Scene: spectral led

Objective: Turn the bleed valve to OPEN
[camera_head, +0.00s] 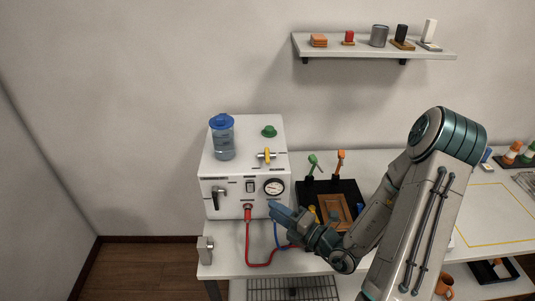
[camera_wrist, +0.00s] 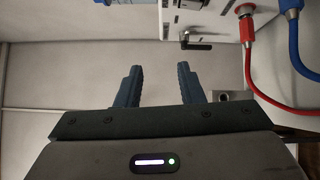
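A white box-shaped unit (camera_head: 240,160) stands on the left end of the bench. A yellow-handled valve (camera_head: 266,155) sits on its top, with small dark labels beside it. A dark lever (camera_head: 218,196) hangs on the left of its front face; it also shows in the wrist view (camera_wrist: 197,45). The labels are too small to read, so I cannot tell which is the bleed valve. My gripper (camera_head: 275,210) is in front of the unit's lower right, below the gauge. In the wrist view my gripper (camera_wrist: 160,70) is open and empty, its fingers apart from the lever.
A red hose (camera_head: 249,245) and a blue hose (camera_head: 276,236) hang close to my gripper. A blue-capped bottle (camera_head: 222,138) and a green knob (camera_head: 269,131) are on the unit. A gauge (camera_head: 274,187) is on its front. A dark tray (camera_head: 345,189) stands right. A metal block (camera_head: 205,249) is at the bench's left edge.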

